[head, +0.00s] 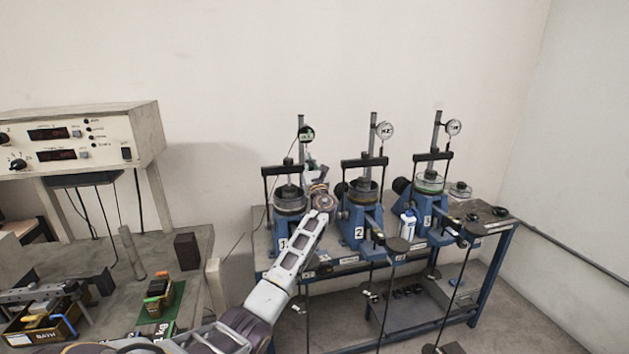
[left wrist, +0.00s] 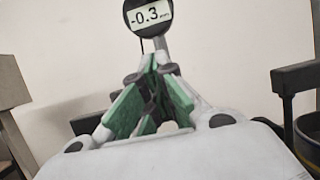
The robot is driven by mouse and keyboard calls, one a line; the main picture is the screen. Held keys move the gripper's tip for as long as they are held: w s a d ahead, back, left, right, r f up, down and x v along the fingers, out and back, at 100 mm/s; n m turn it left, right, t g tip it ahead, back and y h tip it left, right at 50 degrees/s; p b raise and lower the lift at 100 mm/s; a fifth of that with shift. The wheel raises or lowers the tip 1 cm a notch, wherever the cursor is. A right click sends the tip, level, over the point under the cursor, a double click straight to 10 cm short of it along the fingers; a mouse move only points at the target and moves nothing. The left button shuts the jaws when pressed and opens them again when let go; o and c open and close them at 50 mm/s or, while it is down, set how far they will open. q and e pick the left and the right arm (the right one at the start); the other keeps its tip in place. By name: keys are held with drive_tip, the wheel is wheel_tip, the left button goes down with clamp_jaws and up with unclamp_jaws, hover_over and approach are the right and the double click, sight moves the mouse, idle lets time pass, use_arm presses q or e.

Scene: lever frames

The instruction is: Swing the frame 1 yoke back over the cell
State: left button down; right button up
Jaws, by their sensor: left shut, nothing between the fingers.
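Frame 1 (head: 281,224) is the leftmost blue lever frame on the bench, marked "1". Its yoke (head: 276,170) has a dark crossbar that appears above the round cell (head: 289,201); the exact alignment is hard to judge. My left gripper (head: 311,163) is at the right end of this yoke, between frames 1 and 2, and partly hidden by my arm. In the left wrist view its green-padded fingers (left wrist: 150,88) are shut and empty, pointing toward a dial gauge (left wrist: 149,14) reading -0.3. Whether the fingers touch the yoke cannot be told. My right gripper is out of view.
Frame 2 (head: 354,231) and frame 3 (head: 423,222) stand close to the right, with dark yokes above their cells. A loose glass dish (head: 460,189) sits right of frame 3. A control box (head: 80,138) and cluttered side table (head: 196,236) are at left.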

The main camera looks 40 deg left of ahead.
use_arm(q)
drive_tip(key=v, duration=0.9)
drive_tip(key=shift+s+d, duration=0.2)
drive_tip(key=shift+s, duration=0.05)
drive_tip(key=shift+f, duration=0.15)
idle(0.5)
